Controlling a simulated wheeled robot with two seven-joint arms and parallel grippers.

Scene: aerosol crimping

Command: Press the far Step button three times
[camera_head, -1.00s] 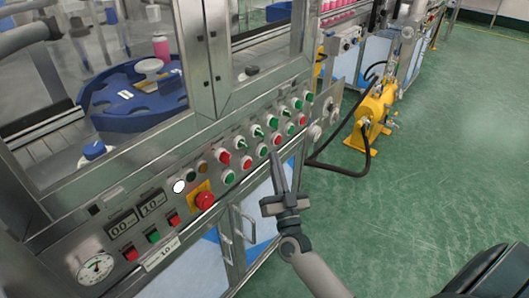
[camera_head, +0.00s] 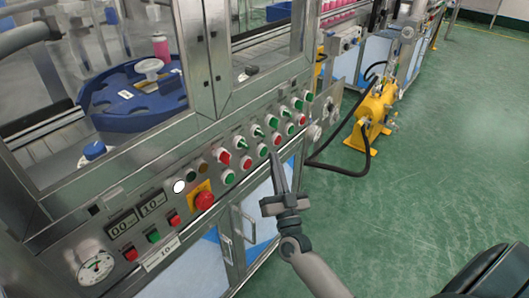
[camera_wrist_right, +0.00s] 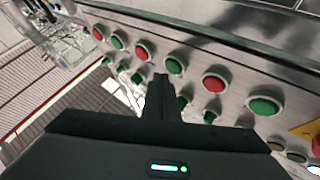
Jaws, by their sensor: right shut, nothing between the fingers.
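My right gripper (camera_head: 275,155) is shut and empty, its narrow tip just in front of the lower button row on the steel panel (camera_head: 110,190). In the head view the tip is just below a red button (camera_head: 277,139) and beside a green button (camera_head: 262,150). In the right wrist view the tip (camera_wrist_right: 160,80) lies below that red button (camera_wrist_right: 144,50) and green button (camera_wrist_right: 175,64). I cannot tell whether it touches anything. Labels are too small to read, so I cannot tell which button is the far Step.
A red emergency stop (camera_head: 204,201) sits nearer on the panel, beside displays and a gauge (camera_head: 96,267). Green selector knobs (camera_head: 257,131) form the upper row. A cabinet handle (camera_head: 247,226) juts out below. Green floor (camera_head: 440,190) is open at right; a yellow machine (camera_head: 374,110) stands beyond.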

